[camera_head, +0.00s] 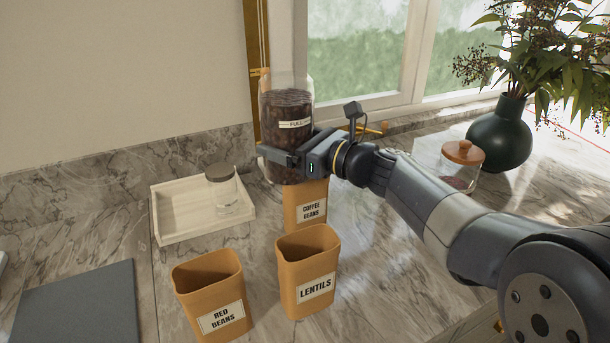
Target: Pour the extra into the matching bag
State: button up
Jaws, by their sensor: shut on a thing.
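My gripper (280,157) is shut on a clear jar (289,110) of dark beans with a "FULL" label. The jar is upright, held in front of and above the orange bag labelled coffee beans (309,212), and hides that bag's opening. The beans reach most of the way up, with clear wall above them. The orange bag labelled lentils (308,275) stands nearer, and the orange bag labelled red beans (211,297) stands to its left. Both are open at the top. I cannot tell what is inside them.
A white tray (165,228) at left holds a small glass jar with a dark lid (221,190). A grey board (75,305) lies at front left. A wooden-lidded jar (461,165) and a dark green vase with plants (499,135) stand at back right. Walls and windows bound the back.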

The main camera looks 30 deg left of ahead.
aim_at(277, 170)
jog(key=shift+r, duration=0.25)
jog(key=shift+s+a+r+m+p, duration=0.1)
jog(key=shift+s+r+m+p, duration=0.4)
jog(key=shift+s+m+p, duration=0.5)
jog(key=shift+s+a+f+m, duration=0.15)
jog(key=shift+s+f+m, duration=0.45)
jog(key=shift+m, duration=1.2)
jog(key=f+b, duration=0.1)
jog(key=f, duration=0.1)
jog(key=s+f, duration=0.1)
jog(key=f, duration=0.1)
jog(key=shift+a+b, duration=0.2)
jog(key=shift+b, duration=0.2)
jog(key=shift+s, duration=0.1)
jog(key=shift+s+d+f, duration=0.1)
jog(key=shift+f, duration=0.2)
jog(key=shift+r, duration=0.2)
jog(key=shift+s+r+m, duration=0.1)
jog(key=shift+m, duration=0.2)
jog(key=shift+p, duration=0.35)
